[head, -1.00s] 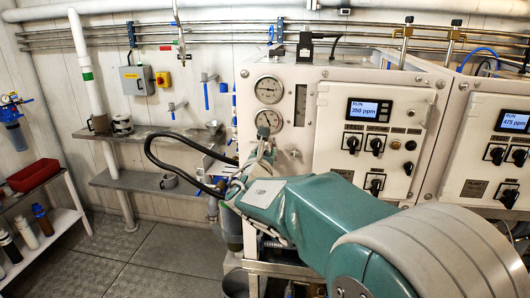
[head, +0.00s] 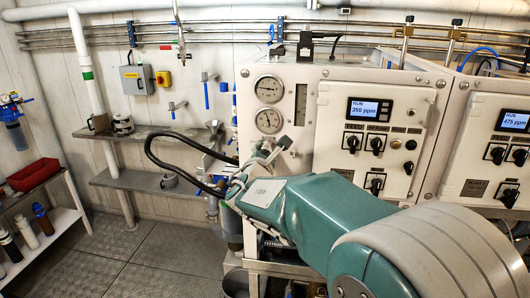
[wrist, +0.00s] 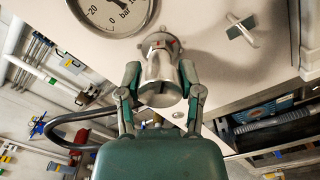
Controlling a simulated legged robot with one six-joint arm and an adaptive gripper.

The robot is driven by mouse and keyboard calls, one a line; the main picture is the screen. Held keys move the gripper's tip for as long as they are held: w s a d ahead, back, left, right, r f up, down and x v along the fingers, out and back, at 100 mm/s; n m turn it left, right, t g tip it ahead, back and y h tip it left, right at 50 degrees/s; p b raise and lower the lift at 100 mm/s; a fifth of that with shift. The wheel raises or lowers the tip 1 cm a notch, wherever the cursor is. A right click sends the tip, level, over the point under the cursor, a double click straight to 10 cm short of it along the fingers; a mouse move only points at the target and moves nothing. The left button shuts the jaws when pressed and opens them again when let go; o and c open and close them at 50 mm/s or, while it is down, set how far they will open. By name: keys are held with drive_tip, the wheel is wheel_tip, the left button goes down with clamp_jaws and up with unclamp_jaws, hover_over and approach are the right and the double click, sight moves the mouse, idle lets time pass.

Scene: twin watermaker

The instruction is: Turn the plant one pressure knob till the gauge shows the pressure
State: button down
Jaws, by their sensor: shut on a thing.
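The plant one panel (head: 330,75) carries two round gauges, an upper one (head: 268,89) and a lower one (head: 268,120). Both dials are too small to read exactly. In the wrist view part of a gauge (wrist: 112,14) marked "bar" shows at the top, cut off by the frame edge. The metallic pressure knob (wrist: 161,78) stands just below it, with small red marks near its base. My gripper (wrist: 162,88) has one finger on each side of the knob and is shut on it. In the head view my gripper (head: 266,154) is just below the lower gauge, hiding the knob.
A black hose (head: 160,150) loops left of my wrist. A second panel (head: 485,130) stands at right.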

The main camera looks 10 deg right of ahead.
drive_tip(key=shift+m, duration=0.8)
drive_tip(key=shift+c, duration=1.2)
unclamp_jaws()
drive_tip(key=v, duration=1.2)
drive_tip(key=shift+w+a+f, duration=0.1)
